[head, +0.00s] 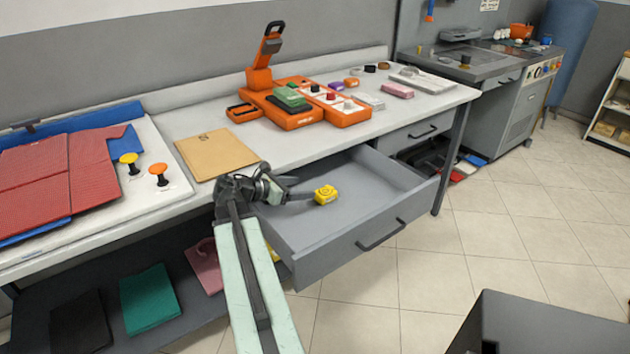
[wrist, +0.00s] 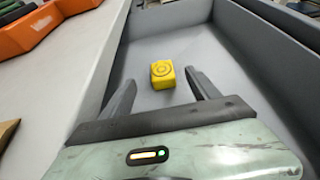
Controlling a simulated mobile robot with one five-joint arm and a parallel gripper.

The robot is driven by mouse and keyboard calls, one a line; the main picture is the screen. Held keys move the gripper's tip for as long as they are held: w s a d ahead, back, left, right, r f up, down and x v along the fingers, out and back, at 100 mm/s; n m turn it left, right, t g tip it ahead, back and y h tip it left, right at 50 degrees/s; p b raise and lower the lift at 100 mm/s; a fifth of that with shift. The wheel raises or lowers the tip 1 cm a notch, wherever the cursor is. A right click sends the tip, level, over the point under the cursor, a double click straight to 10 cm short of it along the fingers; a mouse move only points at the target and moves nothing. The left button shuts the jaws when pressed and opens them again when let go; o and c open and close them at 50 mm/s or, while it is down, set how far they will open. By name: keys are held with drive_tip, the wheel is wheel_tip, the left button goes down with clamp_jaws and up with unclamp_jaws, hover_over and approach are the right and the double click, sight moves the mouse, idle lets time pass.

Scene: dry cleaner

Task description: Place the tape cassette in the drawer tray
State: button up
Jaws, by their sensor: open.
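The yellow tape cassette (head: 326,194) is a small block with a round mark on its face. It appears to lie on the grey floor of the open drawer tray (head: 375,180). In the wrist view the cassette (wrist: 162,74) sits just beyond and between my fingertips, with a gap to each finger. My gripper (head: 304,194) is open and reaches into the drawer over its left side. In the wrist view both fingers (wrist: 160,82) are spread and hold nothing. The drawer floor (wrist: 195,48) around the cassette is bare.
Drawer walls and the front handle (head: 380,235) surround the tray. The bench top (head: 300,150) overhangs its back edge. A brown envelope (head: 216,154) and an orange machine (head: 300,108) stand on the bench. A dark box (head: 530,325) is at lower right; tiled floor is free beyond.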

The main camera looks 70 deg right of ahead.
drive_tip(key=p+v, duration=0.1)
drive_tip(key=v, duration=0.3)
drive_tip(key=shift+w+a, duration=0.1)
